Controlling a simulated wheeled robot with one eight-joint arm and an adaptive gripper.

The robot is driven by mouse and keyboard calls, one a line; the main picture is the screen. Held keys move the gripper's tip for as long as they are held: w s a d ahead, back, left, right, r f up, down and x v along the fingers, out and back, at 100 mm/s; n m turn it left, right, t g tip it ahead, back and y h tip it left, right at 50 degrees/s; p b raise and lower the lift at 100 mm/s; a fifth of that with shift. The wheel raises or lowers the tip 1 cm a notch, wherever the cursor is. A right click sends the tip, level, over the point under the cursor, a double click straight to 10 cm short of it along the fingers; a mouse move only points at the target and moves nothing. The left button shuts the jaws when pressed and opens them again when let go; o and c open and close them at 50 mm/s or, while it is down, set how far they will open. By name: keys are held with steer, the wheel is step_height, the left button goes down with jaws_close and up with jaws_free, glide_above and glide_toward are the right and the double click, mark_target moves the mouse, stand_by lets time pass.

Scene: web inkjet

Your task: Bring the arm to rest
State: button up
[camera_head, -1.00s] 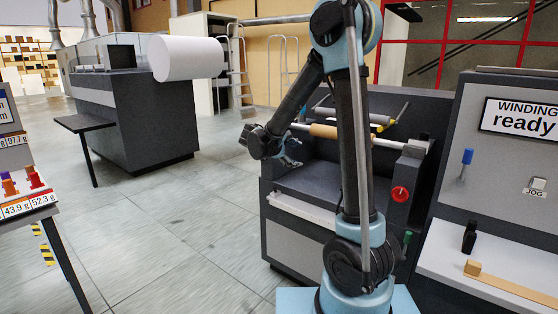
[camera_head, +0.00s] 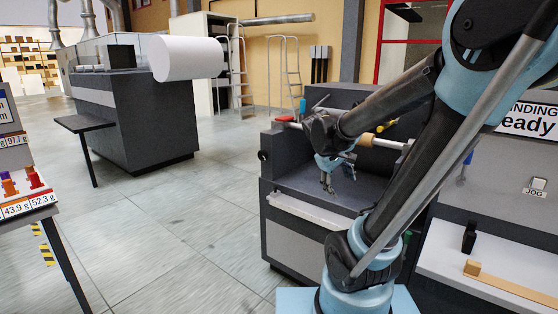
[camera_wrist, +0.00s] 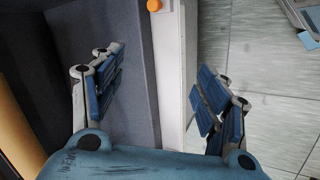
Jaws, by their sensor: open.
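My gripper (camera_head: 340,176) hangs open and empty in front of the dark grey winding machine (camera_head: 290,240), above its recessed bed. In the wrist view my gripper (camera_wrist: 160,95) shows two blue-padded fingers spread wide. Between them lie the machine's dark bed and its pale front ledge (camera_wrist: 171,80), with bare floor to the right. My arm leans across the right side of the head view and covers part of the machine and the sign panel.
The sign panel (camera_head: 535,120) and a white shelf (camera_head: 440,255) with a black block (camera_head: 469,237) stand at right. A machine with a white roll (camera_head: 186,58) stands at back left. The tiled floor (camera_head: 200,220) between is clear.

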steer(key=s+a+f+m+y, duration=0.1)
steer(key=s+f+m+y, duration=0.1)
steer(key=s, duration=0.6)
steer(key=s+a+f+m+g+y, duration=0.1)
steer(key=s+f+m, duration=0.3)
steer(key=s, duration=0.4)
steer(key=shift+f+y, duration=0.8)
steer(key=shift+f, duration=0.1)
